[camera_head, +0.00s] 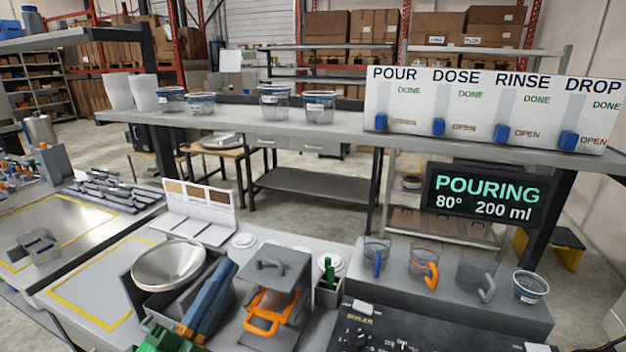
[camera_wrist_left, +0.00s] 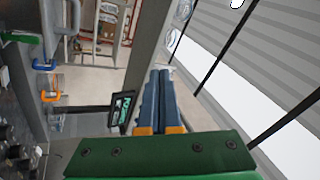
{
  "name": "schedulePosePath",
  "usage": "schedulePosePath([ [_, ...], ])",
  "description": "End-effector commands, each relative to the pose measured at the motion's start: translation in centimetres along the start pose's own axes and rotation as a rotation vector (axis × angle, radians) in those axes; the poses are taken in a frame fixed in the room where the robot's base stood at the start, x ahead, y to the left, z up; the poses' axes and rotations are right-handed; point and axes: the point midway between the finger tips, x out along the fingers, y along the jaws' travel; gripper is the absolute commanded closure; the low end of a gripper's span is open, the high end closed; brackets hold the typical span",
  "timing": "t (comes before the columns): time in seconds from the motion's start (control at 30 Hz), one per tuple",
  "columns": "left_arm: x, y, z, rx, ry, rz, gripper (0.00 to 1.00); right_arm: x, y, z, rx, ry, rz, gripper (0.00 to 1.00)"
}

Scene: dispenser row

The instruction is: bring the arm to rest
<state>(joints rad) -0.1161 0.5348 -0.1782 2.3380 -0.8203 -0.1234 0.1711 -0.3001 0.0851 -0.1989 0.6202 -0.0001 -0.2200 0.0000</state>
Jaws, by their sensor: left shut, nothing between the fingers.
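My left gripper (camera_head: 224,268) comes in from the bottom edge, with blue fingers and a green body. It is shut and empty, beside a metal bowl (camera_head: 168,264) and a grey box with an orange handle (camera_head: 272,270). In the left wrist view the two blue fingers (camera_wrist_left: 160,74) lie side by side, together. I cannot tell whether the gripper touches anything beneath it. My right gripper is not in view.
Jugs with blue (camera_head: 376,258), orange and grey handles and a labelled tub (camera_head: 529,287) stand on a grey riser at right. A sign (camera_head: 486,199) reads "POURING 80° 200 ml". A panel (camera_head: 490,105) has several blue sliders. A yellow-outlined area (camera_head: 95,285) at left is clear.

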Motion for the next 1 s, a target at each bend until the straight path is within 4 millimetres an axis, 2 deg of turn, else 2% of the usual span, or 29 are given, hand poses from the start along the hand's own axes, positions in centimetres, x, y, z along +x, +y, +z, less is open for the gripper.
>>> schedulePosePath([
  [0.03,-1.4,1.0,3.8,-0.141,-0.214,-0.003,1.0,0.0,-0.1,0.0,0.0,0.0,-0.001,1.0],
  [0.07,-2.9,2.2,6.3,-0.226,-0.361,0.009,1.0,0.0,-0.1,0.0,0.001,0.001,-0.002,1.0],
  [0.1,-5.2,4.2,9.0,-0.33,-0.543,0.039,1.0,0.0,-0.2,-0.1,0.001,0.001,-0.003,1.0],
  [0.17,-9.0,7.4,11.5,-0.457,-0.775,0.106,1.0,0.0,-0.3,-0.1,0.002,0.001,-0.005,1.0],
  [0.2,-11.5,9.5,12.3,-0.525,-0.905,0.158,1.0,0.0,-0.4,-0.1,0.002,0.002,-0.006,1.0],
  [0.27,-15.1,12.3,12.6,-0.611,-1.069,0.239,1.0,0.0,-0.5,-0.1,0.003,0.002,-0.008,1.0],
  [0.3,-17.3,13.9,12.4,-0.661,-1.163,0.296,1.0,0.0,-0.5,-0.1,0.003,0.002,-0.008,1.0],
  [0.37,-20.4,16.0,11.6,-0.727,-1.286,0.38,1.0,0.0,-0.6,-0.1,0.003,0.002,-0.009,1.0],
  [0.5,-26.6,19.6,8.4,-0.851,-1.519,0.584,1.0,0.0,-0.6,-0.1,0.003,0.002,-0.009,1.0],
  [0.6,-30.5,21.1,5.2,-0.929,-1.652,0.742,1.0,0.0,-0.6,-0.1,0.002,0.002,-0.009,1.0],
  [0.77,-32.7,26.5,7.7,-0.915,-1.685,0.773,1.0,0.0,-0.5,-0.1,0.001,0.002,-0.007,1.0],
  [0.87,-34.8,29.9,9.0,-0.909,-1.701,0.792,1.0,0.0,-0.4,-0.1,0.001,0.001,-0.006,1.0],
  [0.97,-37.9,33.4,10.2,-0.9,-1.723,0.815,1.0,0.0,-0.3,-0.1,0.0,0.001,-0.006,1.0],
  [1.0,-39.6,34.8,10.5,-0.895,-1.735,0.827,1.0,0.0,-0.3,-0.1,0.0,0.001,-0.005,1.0],
])
